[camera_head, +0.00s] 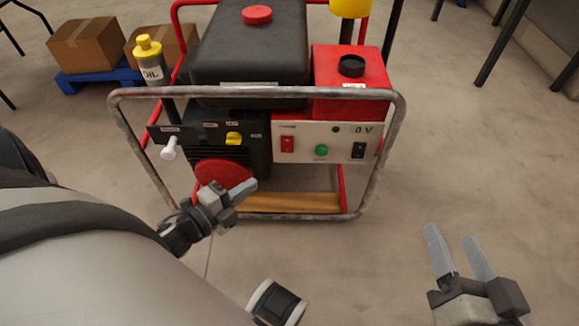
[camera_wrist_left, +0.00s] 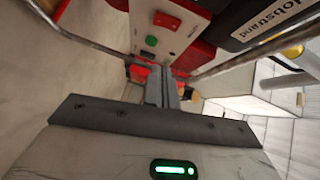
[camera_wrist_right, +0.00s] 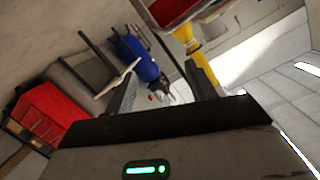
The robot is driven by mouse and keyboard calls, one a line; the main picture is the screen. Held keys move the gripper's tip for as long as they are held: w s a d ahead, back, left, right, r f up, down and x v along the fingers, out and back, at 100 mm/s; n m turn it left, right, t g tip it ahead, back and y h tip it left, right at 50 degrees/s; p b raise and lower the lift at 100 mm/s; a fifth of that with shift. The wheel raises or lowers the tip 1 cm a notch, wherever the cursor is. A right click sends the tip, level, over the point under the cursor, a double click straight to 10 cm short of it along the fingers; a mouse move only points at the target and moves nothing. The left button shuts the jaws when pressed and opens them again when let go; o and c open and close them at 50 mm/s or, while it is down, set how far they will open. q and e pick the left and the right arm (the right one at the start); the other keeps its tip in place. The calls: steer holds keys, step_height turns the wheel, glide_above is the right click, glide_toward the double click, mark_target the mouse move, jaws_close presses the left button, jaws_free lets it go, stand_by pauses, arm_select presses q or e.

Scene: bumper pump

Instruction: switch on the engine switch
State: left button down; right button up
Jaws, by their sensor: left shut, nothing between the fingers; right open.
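I cannot read which one is labelled as the engine switch. My left gripper (camera_head: 250,186) is shut and empty, below and left of the panel, in front of the red round part (camera_head: 223,173), apart from the switches. My right gripper (camera_head: 450,233) is open and empty, to the right of the pump.
A grey tubular frame (camera_head: 255,93) surrounds the pump, with its bars before the panel's edges. A yellow knob (camera_head: 233,138) and white handle (camera_head: 169,149) sit left of the panel. An oil bottle (camera_head: 151,62) and boxes (camera_head: 87,45) stand at the back left.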

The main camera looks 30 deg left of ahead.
mark_target(291, 151)
arm_select(q)
steer(key=shift+w+a+f+m+h, duration=0.15)
steer(key=shift+f+m+h, duration=0.15)
steer(key=shift+f+m, duration=0.4)
arm_select(e)
steer(key=shift+w+a+f, duration=0.1)
steer(key=shift+w+a, duration=0.05)
steer(key=shift+w, duration=0.05)
arm_select(q)
steer(key=shift+f, duration=0.1)
